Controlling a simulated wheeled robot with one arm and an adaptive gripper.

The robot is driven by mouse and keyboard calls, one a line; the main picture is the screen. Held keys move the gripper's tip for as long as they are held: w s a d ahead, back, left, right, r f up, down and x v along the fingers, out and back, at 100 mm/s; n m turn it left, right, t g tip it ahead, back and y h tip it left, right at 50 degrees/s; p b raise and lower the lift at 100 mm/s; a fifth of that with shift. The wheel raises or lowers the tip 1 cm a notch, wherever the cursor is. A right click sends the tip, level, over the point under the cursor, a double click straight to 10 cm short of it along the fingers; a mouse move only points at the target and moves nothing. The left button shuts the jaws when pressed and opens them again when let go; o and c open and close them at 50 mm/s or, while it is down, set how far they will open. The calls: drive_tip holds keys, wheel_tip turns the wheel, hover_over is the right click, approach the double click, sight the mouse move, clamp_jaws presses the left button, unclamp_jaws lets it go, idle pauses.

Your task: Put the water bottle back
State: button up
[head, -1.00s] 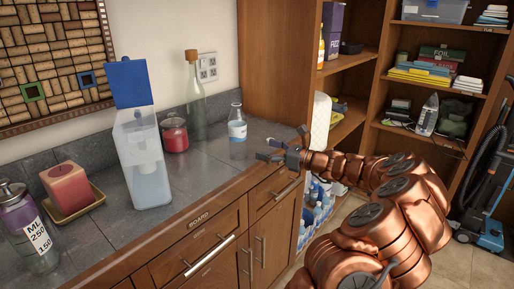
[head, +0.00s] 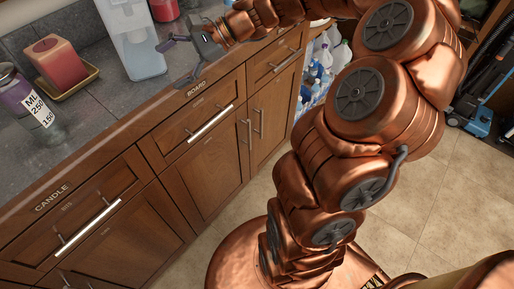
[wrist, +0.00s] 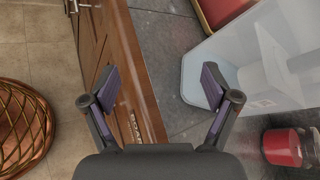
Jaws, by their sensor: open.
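My gripper (head: 177,63) is open and empty at the counter's front edge, just right of a clear container (head: 143,60). In the wrist view, my gripper (wrist: 160,88) has its two purple-padded fingers spread apart. The container (wrist: 195,80) is beyond and beside the right finger; I cannot tell whether they touch. Several bottles with pale liquid (head: 343,55) stand in a crate on the floor beside the cabinet, partly hidden by my arm. I cannot tell which bottle is the task's water bottle.
A red candle on a yellow tray (head: 88,80) and a purple ML bottle (head: 28,100) stand on the counter (head: 110,95). A red jar (wrist: 283,147) is near the container. Closed drawers (head: 75,205) are below. A vacuum cleaner (head: 475,112) stands right; the floor (head: 400,210) is partly clear.

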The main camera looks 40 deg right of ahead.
drive_tip(key=s+a+f+n+g+h, duration=0.2)
drive_tip(key=s+a+f+n+g, duration=0.15)
drive_tip(key=s, duration=0.35)
drive_tip(key=s+a+f+n+g+h, duration=0.2)
drive_tip(key=s+a+n, duration=0.3)
drive_tip(key=s, duration=0.3)
drive_tip(key=s+d+f+n+g+h, duration=0.1)
drive_tip(key=s+d+f+n+h, duration=0.1)
drive_tip(key=s, duration=0.5)
drive_tip(key=s+d+f+n+h, duration=0.3)
drive_tip(key=s+d+n+h, duration=0.2)
drive_tip(key=s+d+h, duration=0.1)
drive_tip(key=shift+s+d+f+g, duration=0.2)
drive_tip(key=shift+s+d+g, duration=0.2)
drive_tip(key=shift+s, duration=0.85)
drive_tip(key=s+p+v, duration=0.2)
drive_tip(key=p+v, duration=0.9)
drive_tip(key=shift+r, duration=0.25)
drive_tip(key=shift+w+t, duration=0.1)
drive_tip(key=shift+t, duration=0.15)
